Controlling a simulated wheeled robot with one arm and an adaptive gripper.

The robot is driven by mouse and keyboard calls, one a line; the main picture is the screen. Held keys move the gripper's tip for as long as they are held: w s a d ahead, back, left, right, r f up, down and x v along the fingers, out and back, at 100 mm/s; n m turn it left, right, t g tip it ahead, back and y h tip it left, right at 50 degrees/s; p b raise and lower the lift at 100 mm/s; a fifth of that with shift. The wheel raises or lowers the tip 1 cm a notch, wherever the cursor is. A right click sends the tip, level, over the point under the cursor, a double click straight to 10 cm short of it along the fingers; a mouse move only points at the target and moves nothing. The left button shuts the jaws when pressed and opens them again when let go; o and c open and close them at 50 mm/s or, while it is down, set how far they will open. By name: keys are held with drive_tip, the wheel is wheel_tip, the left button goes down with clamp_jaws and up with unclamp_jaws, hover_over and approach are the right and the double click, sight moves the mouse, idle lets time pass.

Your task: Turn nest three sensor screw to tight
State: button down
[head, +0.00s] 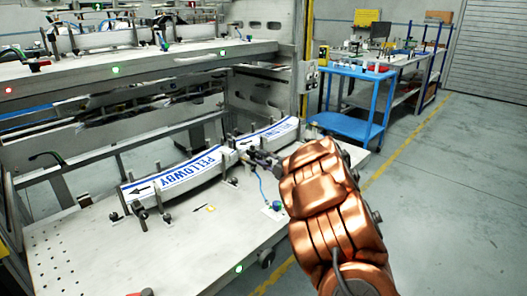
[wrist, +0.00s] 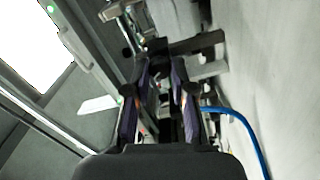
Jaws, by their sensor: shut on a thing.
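My copper-coloured arm reaches in from the lower right in the head view, and my gripper (head: 262,160) is at the inner end of the right label stack. In the wrist view my gripper (wrist: 163,88) has its two dark fingers closed around a small dark part, which I take as the nest three sensor screw. The fingers largely hide the screw, and how tight it is cannot be seen. A white and blue label stack (head: 180,180) lettered PELLOWBY lies in the nest to the left. Another label stack (head: 268,134) lies behind my gripper.
A blue cable (wrist: 240,126) runs close to the right finger. Black posts and clamps (head: 140,210) stand around the nests on the pale deck (head: 85,240). An upper shelf (head: 150,70) overhangs the back. A blue cart (head: 350,75) stands beyond, with open floor at right.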

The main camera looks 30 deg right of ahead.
drive_tip(key=shift+r+m+p, duration=0.1)
drive_tip(key=shift+m+p, duration=1.25)
drive_tip(key=shift+m, duration=0.25)
drive_tip(key=c, duration=1.2)
unclamp_jaws()
drive_tip(key=shift+c, duration=0.2)
drive_tip(key=v, duration=1.2)
